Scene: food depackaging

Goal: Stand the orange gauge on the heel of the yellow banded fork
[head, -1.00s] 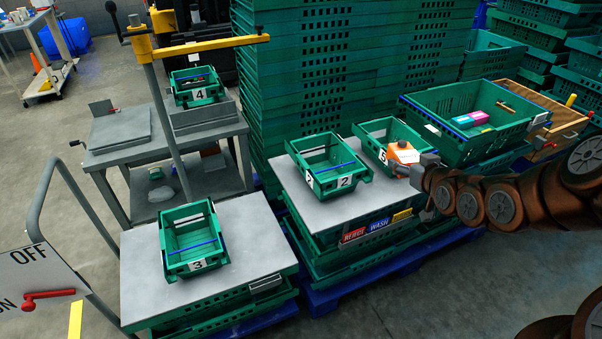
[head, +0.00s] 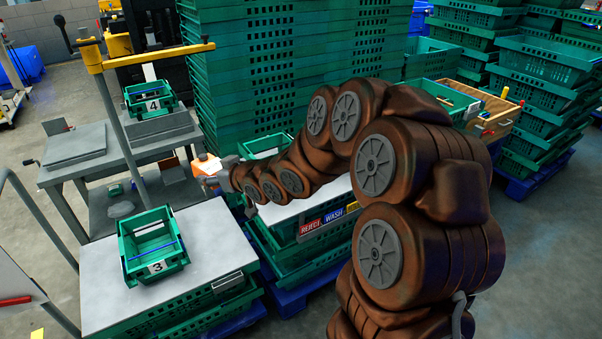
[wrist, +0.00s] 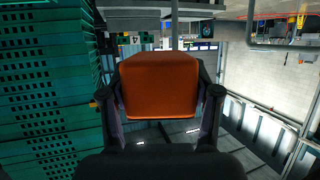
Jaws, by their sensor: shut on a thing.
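The orange gauge (head: 206,165) is an orange block with a whitish part, held at the end of my arm in the head view. In the wrist view the orange gauge (wrist: 158,85) fills the space between the two fingers of my gripper (wrist: 160,105), which is shut on it. In the head view my gripper (head: 222,178) is up off the grey tabletop, left of a partly hidden green crate. I cannot make out a yellow banded fork for certain. A yellow bar (head: 160,56) tops a grey post at the left.
Green crate 3 (head: 152,252) stands on the front grey top. Crate 4 (head: 150,99) sits on the grey bench behind. A tall stack of green crates (head: 290,70) rises behind my arm. My arm hides much of the middle table.

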